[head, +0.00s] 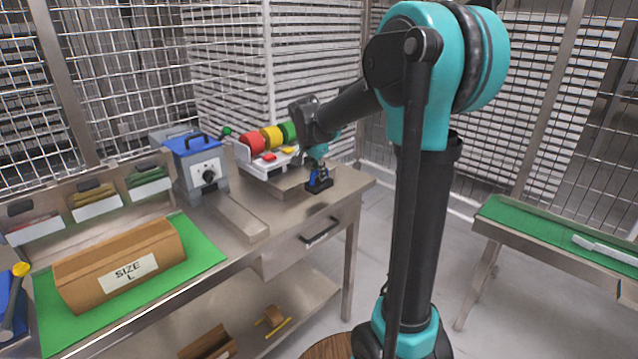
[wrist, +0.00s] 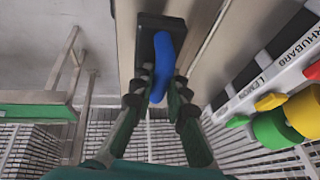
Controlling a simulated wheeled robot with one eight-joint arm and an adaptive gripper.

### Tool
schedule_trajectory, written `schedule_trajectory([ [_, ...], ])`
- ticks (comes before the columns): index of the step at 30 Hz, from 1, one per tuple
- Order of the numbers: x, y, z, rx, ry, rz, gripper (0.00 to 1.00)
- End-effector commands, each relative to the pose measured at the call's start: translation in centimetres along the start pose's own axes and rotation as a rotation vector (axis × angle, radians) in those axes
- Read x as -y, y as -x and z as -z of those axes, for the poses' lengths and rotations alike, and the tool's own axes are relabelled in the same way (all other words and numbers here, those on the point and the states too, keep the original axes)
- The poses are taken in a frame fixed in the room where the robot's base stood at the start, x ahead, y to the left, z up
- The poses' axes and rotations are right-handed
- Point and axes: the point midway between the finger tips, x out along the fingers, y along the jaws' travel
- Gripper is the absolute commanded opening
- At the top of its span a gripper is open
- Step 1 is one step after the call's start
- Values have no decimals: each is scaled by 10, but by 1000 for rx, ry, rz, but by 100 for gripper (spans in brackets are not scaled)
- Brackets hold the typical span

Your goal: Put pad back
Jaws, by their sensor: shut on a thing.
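A blue, elongated piece (wrist: 162,58), which looks like the pad, sits between the fingers of my gripper (wrist: 158,88) in the wrist view. My gripper is shut on it. A black block (wrist: 148,30) lies right behind the blue piece; I cannot tell whether they touch or are joined. In the head view my gripper (head: 316,162) points down over the right end of the steel bench (head: 350,182). The blue piece (head: 314,178) shows small below it, with the black block (head: 320,187) at the bench top. The fingers partly hide the blue piece.
A white rack with red, yellow and green rolls (head: 272,137) stands close behind my gripper. A grey box with blue lid (head: 200,165) is to its left. A cardboard box (head: 120,265) lies on a green mat (head: 205,250). A green-topped table (head: 530,225) stands apart at right.

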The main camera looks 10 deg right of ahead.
Motion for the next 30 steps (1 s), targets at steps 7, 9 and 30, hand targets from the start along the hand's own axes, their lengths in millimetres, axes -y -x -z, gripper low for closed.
schedule_trajectory([
  [7,-5,-27,-11,0,0,0,0],
  [9,-7,-33,-13,0,0,0,0],
  [30,-8,-37,-15,0,0,0,35],
])
